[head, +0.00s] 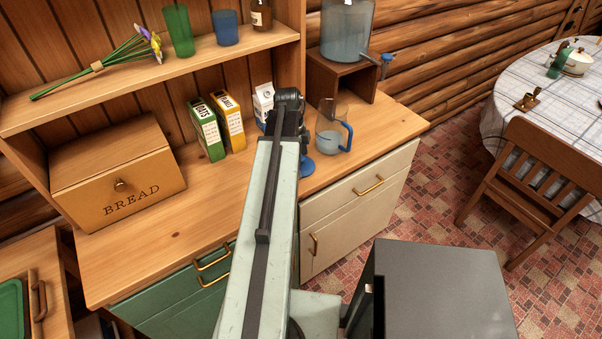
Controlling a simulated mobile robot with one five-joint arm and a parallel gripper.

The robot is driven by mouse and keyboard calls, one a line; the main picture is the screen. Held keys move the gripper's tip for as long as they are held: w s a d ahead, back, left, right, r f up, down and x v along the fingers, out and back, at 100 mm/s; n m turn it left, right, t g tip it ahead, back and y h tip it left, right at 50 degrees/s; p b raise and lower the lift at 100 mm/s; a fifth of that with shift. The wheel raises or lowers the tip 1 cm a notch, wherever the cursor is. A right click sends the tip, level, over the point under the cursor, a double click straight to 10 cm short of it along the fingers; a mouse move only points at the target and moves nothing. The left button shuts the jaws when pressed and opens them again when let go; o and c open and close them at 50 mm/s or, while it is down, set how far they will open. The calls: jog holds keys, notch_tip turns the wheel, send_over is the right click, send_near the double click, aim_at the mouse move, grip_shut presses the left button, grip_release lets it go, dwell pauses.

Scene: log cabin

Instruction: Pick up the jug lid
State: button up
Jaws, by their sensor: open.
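A blue round piece (307,166), which looks like the jug lid, lies on the wooden counter. My arm covers its left part. The clear jug (329,133) with a blue handle stands upright just behind and to the right of it, with no lid on top. My gripper (288,104) is at the far end of my pale green arm, above the counter and left of the jug. It is open; its fingertips are hard to make out from behind, and I see nothing held in it.
A milk carton (263,102) stands close behind my gripper, with a yellow box (230,121) and a green oats box (207,129) to the left. A bread box (118,172) fills the counter's left. A water dispenser (346,32) stands on a wooden stand (352,82) behind the jug.

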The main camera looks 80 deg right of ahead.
jog(key=shift+f, duration=0.1)
jog(key=c, duration=1)
jog(key=shift+c, duration=0.2)
jog(key=shift+p, duration=0.3)
